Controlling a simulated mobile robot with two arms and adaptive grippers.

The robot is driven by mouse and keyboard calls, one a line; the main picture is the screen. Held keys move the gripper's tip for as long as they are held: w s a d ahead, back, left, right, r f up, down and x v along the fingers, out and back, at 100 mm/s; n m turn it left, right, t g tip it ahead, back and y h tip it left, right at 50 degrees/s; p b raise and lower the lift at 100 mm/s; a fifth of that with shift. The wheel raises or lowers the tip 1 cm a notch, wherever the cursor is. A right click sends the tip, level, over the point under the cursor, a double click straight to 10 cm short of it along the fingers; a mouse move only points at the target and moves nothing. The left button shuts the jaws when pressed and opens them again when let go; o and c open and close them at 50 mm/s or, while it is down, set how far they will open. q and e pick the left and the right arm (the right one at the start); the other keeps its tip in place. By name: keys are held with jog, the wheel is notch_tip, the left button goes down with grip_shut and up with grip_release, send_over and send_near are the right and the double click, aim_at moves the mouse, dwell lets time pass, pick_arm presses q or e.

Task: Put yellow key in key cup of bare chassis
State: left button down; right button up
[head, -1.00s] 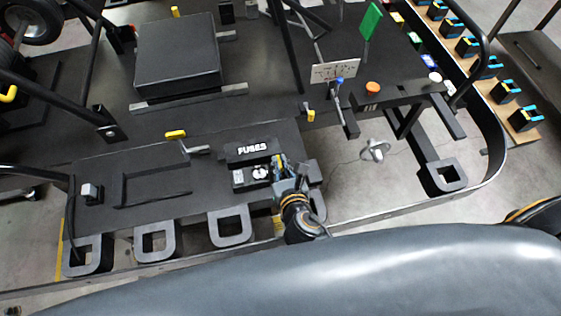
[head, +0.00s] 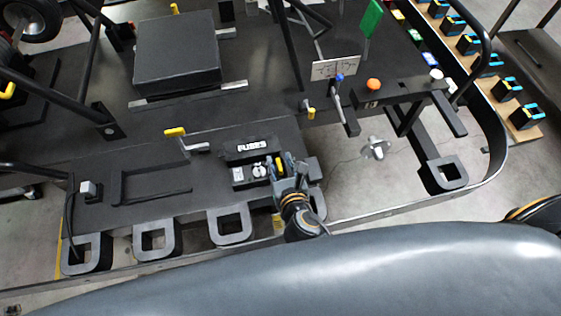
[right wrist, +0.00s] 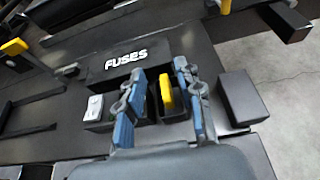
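The yellow key (head: 279,163) stands upright in the right-hand compartment of a small black holder (head: 239,184) below the FUSES label. In the right wrist view the key (right wrist: 166,93) shows between the two blue-padded fingers of my right gripper (right wrist: 160,104), with gaps on both sides. The right gripper (head: 288,164) is open around the key, low over the holder. The key's lower end is hidden inside the compartment. The chassis (head: 100,206) is a flat dark plate. My left gripper is not in view.
A white switch (right wrist: 94,107) sits left of the fingers, and a black block (right wrist: 242,98) stands close on the right. A yellow-handled lever (head: 176,132) stands to the left. A panel with an orange knob (head: 373,84) is at the upper right.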

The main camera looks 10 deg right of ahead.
jog(key=v, duration=1.2)
jog(key=shift+s+f, duration=0.1)
jog(key=shift+s, duration=0.05)
